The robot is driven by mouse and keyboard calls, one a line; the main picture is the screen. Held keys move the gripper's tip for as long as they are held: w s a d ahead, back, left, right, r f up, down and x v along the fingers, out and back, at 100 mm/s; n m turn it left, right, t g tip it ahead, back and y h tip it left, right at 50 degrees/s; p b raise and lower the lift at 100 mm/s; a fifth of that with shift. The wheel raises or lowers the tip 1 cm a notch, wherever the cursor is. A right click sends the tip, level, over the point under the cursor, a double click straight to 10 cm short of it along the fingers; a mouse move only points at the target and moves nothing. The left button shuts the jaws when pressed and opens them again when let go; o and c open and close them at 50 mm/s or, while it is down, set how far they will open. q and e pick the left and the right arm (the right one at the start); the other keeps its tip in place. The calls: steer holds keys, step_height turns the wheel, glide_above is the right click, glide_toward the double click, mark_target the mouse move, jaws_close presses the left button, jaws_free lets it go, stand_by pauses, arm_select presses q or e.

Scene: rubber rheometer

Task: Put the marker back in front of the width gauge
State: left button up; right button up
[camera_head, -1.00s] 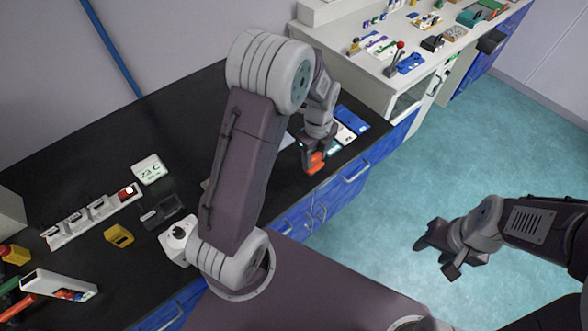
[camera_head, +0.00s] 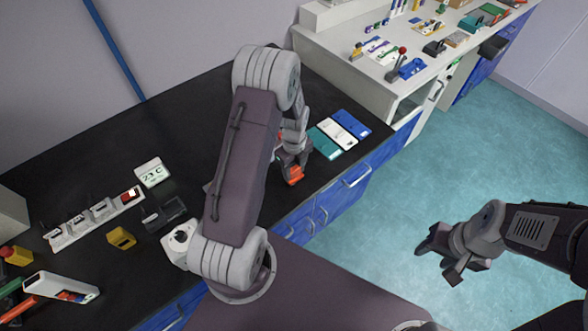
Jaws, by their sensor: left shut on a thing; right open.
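My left gripper (camera_head: 291,168) is over the right part of the black bench, shut on a small orange-red thing (camera_head: 294,176). I take this thing to be the marker, but its full shape is hidden by the fingers. I cannot tell whether it touches the bench top. My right gripper (camera_head: 440,262) is open and empty, out over the teal floor. I cannot make out the width gauge for sure; my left arm covers part of the bench.
Teal, white and blue flat pads (camera_head: 340,132) lie right of my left gripper. A digital display (camera_head: 152,172), a white socket strip (camera_head: 95,217), a yellow holder (camera_head: 121,238) and a dark device (camera_head: 164,214) stand at left. The black bench (camera_head: 190,110) is clear at the back.

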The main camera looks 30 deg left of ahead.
mark_target(294, 168)
arm_select(q)
steer(key=shift+f, duration=0.2)
steer(key=o, duration=1)
steer(key=shift+o, duration=0.2)
steer(key=shift+r, duration=0.15)
step_height(294, 168, up, 12)
steer(key=s+d+n, duration=0.4)
steer(key=s+n, duration=0.2)
steer(key=n, duration=0.5)
steer(key=s+d+n+t, duration=0.1)
steer(key=s+d+n, duration=0.2)
steer(key=n, duration=0.9)
steer(key=s, duration=0.3)
steer(key=shift+s+d+r, duration=0.35)
steer(key=shift+s+r, duration=0.05)
